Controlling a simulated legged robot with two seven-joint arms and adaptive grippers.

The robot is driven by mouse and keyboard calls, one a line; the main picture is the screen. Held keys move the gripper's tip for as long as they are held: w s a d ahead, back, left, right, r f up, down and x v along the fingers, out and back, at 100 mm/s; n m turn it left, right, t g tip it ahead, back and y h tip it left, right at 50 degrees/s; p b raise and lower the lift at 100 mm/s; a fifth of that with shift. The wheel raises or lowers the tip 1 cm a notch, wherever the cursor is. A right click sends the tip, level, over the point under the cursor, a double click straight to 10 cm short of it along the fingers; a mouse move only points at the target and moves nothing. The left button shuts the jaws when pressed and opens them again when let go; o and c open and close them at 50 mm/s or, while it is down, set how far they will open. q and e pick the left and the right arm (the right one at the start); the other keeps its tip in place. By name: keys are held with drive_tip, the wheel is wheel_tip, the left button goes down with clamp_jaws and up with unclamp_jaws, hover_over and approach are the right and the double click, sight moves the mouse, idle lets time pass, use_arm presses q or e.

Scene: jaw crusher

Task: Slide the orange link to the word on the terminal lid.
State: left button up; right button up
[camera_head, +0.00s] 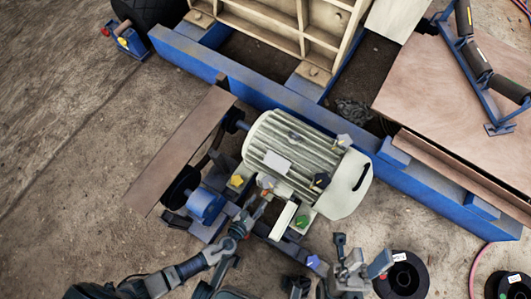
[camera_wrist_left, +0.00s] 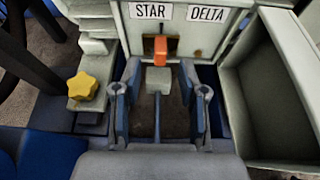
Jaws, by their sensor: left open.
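In the left wrist view the orange link (camera_wrist_left: 160,48) stands at a dark slot between the STAR label (camera_wrist_left: 151,12) and the DELTA label (camera_wrist_left: 207,14). A small grey block (camera_wrist_left: 158,80) shows just below it. My left gripper (camera_wrist_left: 161,92) is open, with one finger on each side of the grey block, short of the link. In the head view my left gripper (camera_head: 262,203) is at the motor's terminal box. A pale hollow panel (camera_wrist_left: 285,95), perhaps the lid, stands at the right; I can read no word on it. My right gripper (camera_head: 361,255) is open and empty, lower right.
The ribbed motor (camera_head: 300,155) lies beside the blue frame beam (camera_head: 300,108). A yellow star knob (camera_wrist_left: 82,86) is left of my left gripper. Dark spools (camera_head: 402,276) stand at the lower right. Bare ground lies at the left.

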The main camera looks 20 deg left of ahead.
sight(264, 195)
use_arm(q)
drive_tip(key=b+x, duration=0.1)
drive_tip(key=x, duration=0.3)
drive_tip(key=shift+f, duration=0.2)
drive_tip(key=shift+w+d, duration=0.15)
drive_tip(key=shift+w, duration=0.3)
drive_tip(key=shift+c, duration=0.3)
clamp_jaws()
